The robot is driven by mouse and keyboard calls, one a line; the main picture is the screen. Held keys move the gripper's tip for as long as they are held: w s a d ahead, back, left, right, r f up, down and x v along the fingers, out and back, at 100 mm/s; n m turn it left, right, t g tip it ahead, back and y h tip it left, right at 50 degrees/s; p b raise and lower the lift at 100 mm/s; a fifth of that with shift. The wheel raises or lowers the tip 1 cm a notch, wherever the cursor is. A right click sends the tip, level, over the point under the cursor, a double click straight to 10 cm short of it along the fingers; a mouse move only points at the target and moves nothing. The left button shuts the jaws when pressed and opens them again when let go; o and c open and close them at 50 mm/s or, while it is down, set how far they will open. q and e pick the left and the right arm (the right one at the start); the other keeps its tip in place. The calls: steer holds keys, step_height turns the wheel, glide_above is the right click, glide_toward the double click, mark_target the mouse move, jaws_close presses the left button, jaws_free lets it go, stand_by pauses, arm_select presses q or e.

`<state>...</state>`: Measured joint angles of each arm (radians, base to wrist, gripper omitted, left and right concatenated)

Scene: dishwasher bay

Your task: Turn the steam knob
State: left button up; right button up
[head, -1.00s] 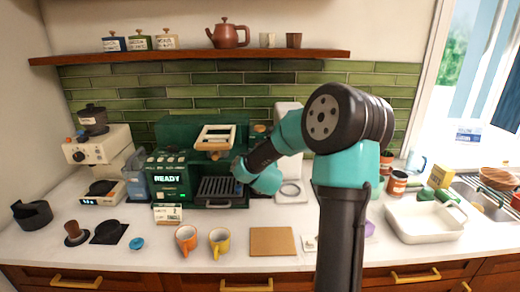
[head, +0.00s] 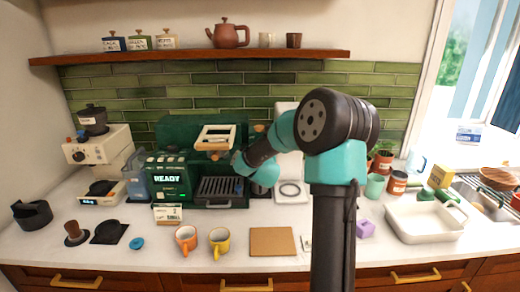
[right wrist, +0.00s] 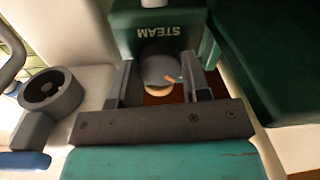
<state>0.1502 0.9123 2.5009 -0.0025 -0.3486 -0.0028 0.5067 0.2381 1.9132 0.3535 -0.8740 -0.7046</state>
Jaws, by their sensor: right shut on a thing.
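The green espresso machine (head: 172,178) stands against the tiled wall with a lit READY display. In the right wrist view its STEAM label (right wrist: 160,32) shows upside down. The dark grey round steam knob (right wrist: 160,68), with a small orange mark, sits by the label. My right gripper (right wrist: 158,82) has one finger on each side of the knob and is shut on it. In the head view my right arm reaches to the machine's right side, and its fingertips are too hidden to make out. My left gripper is not in view.
An orange mug (head: 186,238) and a yellow mug (head: 219,240) stand in front of the machine. A wooden board (head: 272,242) lies to their right. A white tray (head: 424,238) is by the sink. A dark round vessel (right wrist: 52,92) is beside my right gripper.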

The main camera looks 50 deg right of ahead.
steer(key=shift+c, duration=1.2)
steer(key=shift+m, duration=0.7)
steer(key=o, duration=0.9)
steer(key=shift+o, duration=0.2)
steer(key=shift+a, duration=0.1)
steer(key=v, duration=1.7)
steer(key=shift+s, duration=0.2)
steer(key=shift+f, duration=0.1)
